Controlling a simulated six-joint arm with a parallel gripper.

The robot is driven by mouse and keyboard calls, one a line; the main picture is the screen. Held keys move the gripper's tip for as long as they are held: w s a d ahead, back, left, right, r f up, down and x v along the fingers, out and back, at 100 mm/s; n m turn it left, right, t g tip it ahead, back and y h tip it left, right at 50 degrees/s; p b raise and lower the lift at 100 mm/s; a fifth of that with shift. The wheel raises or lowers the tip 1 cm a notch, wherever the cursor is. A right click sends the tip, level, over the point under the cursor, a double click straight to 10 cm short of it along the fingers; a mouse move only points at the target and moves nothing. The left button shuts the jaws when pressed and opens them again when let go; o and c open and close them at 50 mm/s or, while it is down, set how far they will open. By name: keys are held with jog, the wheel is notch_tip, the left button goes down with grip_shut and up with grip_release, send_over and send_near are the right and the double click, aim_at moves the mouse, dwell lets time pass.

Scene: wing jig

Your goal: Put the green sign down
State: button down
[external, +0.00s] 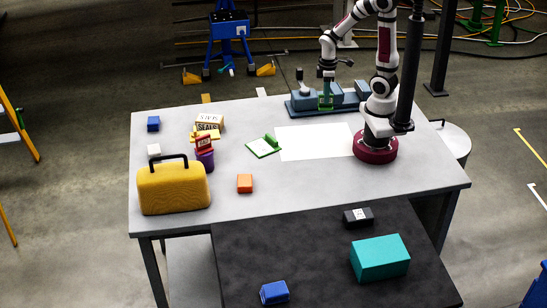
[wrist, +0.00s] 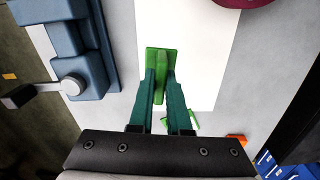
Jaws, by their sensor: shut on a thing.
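The green sign (wrist: 158,60) is between the two teal fingers of my gripper (wrist: 160,85), which is shut on it. In the wrist view it appears in front of the white sheet (wrist: 205,60). In the external view my gripper (external: 327,84) points down, small in the picture, with green (external: 326,101) at its tip in front of the blue fixture (external: 302,98). I cannot tell how high the sign is above the table. Another green piece with an upright part (external: 264,146) stands on the table left of the white sheet (external: 314,142).
The blue fixture is at the table's back edge. Left on the table are a yellow case (external: 173,190), a purple cup (external: 206,159), a blue block (external: 153,124) and an orange block (external: 245,183). A dark mat at the front holds a teal box (external: 380,258). The white sheet is bare.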

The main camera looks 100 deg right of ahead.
jog(key=shift+s+d+r, duration=0.15)
jog(key=shift+w, duration=0.2)
jog(key=w+a+n, duration=1)
jog(key=shift+n, duration=0.4)
jog(key=w+a+f, duration=0.1)
jog(key=a+f, duration=0.1)
jog(key=a, duration=0.1)
jog(key=w+a+f, duration=0.2)
jog(key=a, duration=0.2)
jog(key=w+a+f, duration=0.1)
jog(key=a+f, duration=0.1)
jog(key=a, duration=0.2)
jog(key=shift+w+a+f, duration=0.15)
jog(key=shift+a+f, duration=0.05)
jog(key=shift+f, duration=0.15)
notch_tip(320, 180, down, 4)
jog(key=shift+a+f, duration=0.1)
